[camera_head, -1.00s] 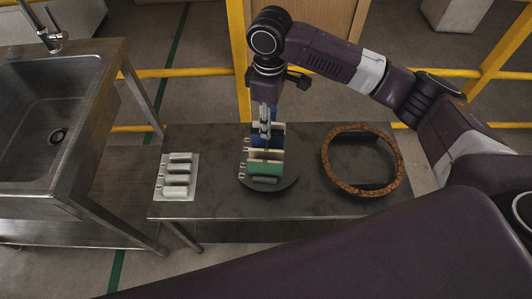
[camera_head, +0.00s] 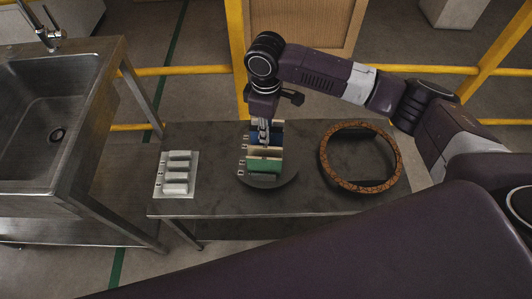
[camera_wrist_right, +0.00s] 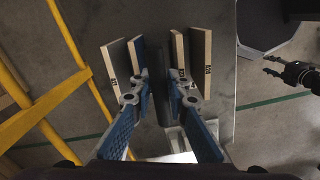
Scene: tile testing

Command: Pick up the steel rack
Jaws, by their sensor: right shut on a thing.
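The steel rack (camera_head: 262,176) stands on a round dark disc (camera_head: 290,180) on the table and holds several upright tiles. A green tile (camera_head: 265,165) is nearest the front, with pale and blue ones behind. My right gripper (camera_head: 263,142) reaches down from above into the middle of the rack. In the wrist view, my right gripper (camera_wrist_right: 158,78) is shut on a dark upright part of the steel rack (camera_wrist_right: 160,100), with tiles on both sides. The fingers partly cover the rack. My left gripper (camera_wrist_right: 271,65) shows only in the wrist view, apart from the table, its dark fingers spread and empty.
A pale tray (camera_head: 161,187) with several white pieces lies on the table (camera_head: 225,205) to the left. A metal sink (camera_head: 40,110) stands farther left. Yellow rails (camera_head: 420,70) run behind the table.

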